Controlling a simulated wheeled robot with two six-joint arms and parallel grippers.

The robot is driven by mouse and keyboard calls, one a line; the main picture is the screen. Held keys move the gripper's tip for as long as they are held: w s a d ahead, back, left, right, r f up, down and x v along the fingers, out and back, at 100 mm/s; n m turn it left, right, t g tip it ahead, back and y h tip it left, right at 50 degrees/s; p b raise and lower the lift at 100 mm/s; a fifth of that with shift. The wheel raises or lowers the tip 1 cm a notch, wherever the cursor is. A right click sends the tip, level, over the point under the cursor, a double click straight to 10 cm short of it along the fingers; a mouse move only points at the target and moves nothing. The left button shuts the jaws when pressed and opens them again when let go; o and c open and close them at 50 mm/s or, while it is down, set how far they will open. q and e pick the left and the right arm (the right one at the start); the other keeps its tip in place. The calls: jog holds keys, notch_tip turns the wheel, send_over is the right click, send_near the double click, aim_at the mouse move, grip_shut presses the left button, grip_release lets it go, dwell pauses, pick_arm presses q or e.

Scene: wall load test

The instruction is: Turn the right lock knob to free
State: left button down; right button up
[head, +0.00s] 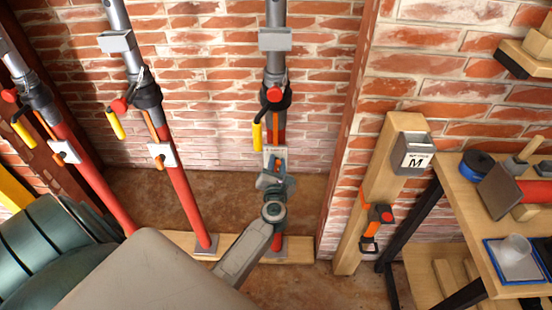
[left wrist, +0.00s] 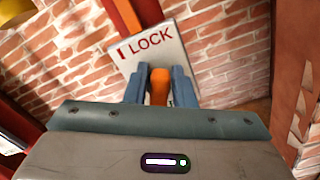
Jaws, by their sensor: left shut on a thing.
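The right prop has a grey upper tube (head: 275,70), a red lower part and a white plate (head: 275,150) low on it. In the left wrist view the plate (left wrist: 150,45) reads "LOCK" beside a small red mark. My left gripper (head: 275,172) is at this plate, its blue fingers shut on the orange lock knob (left wrist: 159,88). The fingers and the gripper body hide part of the knob, so its exact angle is hard to tell. My right gripper is out of view.
Two more red-and-grey props (head: 180,200) (head: 85,165) with plates and yellow handles stand to the left. A wooden post (head: 378,185) and a workbench (head: 465,205) with tools are at the right. A brick wall (head: 205,100) is behind.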

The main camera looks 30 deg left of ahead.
pick_arm(q)
jog(key=m+p, duration=0.2)
jog(key=shift+w+d+r+m, duration=0.1)
jog(key=shift+d+m, duration=0.05)
jog(key=shift+m, duration=0.25)
jog(key=m+p, duration=0.2)
jog(key=m, duration=0.1)
jog(key=shift+d+m+p, duration=0.1)
jog(key=shift+m+p, duration=0.2)
jog(key=m+p, duration=0.1)
jog(key=m, duration=0.1)
jog(key=f+m+p, duration=0.1)
jog(key=m, duration=0.1)
jog(key=shift+w+p, duration=0.1)
jog(key=shift+p, duration=0.2)
jog(key=shift+d+f+m+p, duration=0.15)
jog(key=shift+m+p, duration=0.35)
jog(key=shift+m, duration=0.5)
jog(key=c, duration=1.4)
grip_release()
jog(key=shift+o, duration=0.2)
